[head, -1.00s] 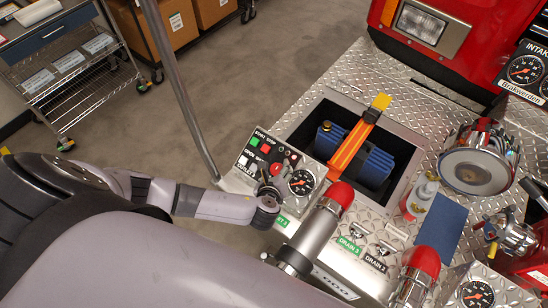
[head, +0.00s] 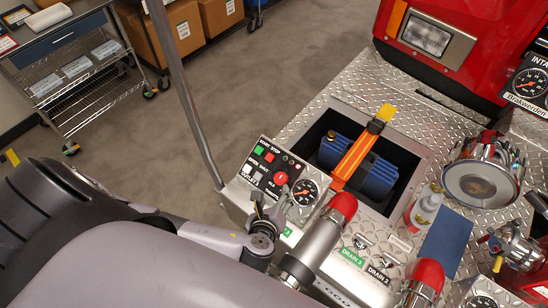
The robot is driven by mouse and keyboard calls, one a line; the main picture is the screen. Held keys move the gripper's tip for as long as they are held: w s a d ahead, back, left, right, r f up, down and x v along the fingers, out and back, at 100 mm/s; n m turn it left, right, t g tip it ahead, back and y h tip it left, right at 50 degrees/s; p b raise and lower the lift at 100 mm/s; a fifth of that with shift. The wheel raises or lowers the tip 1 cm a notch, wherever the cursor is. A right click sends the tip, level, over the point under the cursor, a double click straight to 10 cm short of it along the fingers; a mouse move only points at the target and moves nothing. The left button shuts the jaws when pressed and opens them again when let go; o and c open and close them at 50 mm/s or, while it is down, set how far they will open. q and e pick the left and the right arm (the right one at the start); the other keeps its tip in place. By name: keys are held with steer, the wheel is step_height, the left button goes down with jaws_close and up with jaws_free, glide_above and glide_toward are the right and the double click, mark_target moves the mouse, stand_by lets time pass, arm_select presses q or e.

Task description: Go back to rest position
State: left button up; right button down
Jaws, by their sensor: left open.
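My left gripper (head: 271,207) is small in the head view, at the end of my grey arm that comes in from the left. It is open and seems empty, in front of the lower part of the control panel (head: 247,183). The panel has green, red and white buttons and a round red knob (head: 281,178). The fingers overlap the panel's lower edge in the picture; whether they touch it I cannot tell. My right gripper does not show.
A pressure gauge (head: 305,192) and a red-capped metal pipe (head: 318,238) stand close right of my left gripper. A recess holds a blue battery-like box (head: 377,177) under an orange strap (head: 356,158). A metal post (head: 182,95) rises left of the panel. A wire cart (head: 85,75) stands behind.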

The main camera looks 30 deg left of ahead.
arm_select(q)
steer(key=s+d+r+n+g+h, duration=0.25)
steer(key=s+d+n+g, duration=0.2)
steer(key=n, duration=0.85)
steer(key=s+a+r+n+g+h, duration=0.1)
steer(key=s+a+r+n+g, duration=0.25)
steer(key=s+a+n, duration=0.55)
steer(key=d+f+n+b, duration=0.3)
steer(key=f+b, duration=0.5)
steer(key=f, duration=2.7)
steer(key=s+a+f+b, duration=0.1)
steer(key=s+f+b, duration=0.2)
steer(key=s+f, duration=0.5)
steer(key=s+a+f+m+g+b, duration=0.1)
steer(key=s+f+b, duration=0.2)
steer(key=s+f, duration=0.5)
step_height(320, 180, down, 5)
steer(key=shift+s+a+f+m+g, duration=0.15)
steer(key=shift+m+g, duration=0.15)
